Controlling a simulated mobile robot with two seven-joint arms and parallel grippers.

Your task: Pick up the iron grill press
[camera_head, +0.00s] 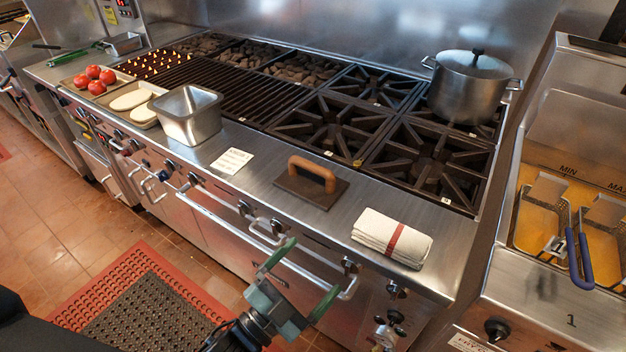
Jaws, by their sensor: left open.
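The iron grill press (311,186) is a flat dark plate with a brown arched handle on top. It lies on the steel front ledge (262,165) of the range, in the middle of the head view. My left gripper (301,281) is open, with two green fingers spread apart and nothing between them. It is in front of the range, below and nearer than the press, and apart from it. My right gripper is not in view.
A folded white towel (376,244) with a red stripe lies right of the press. A steel pan (188,116) and a paper label (231,160) are left. A lidded pot (470,87) stands on the burners. A fryer (560,215) is at right. Oven handles project in front.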

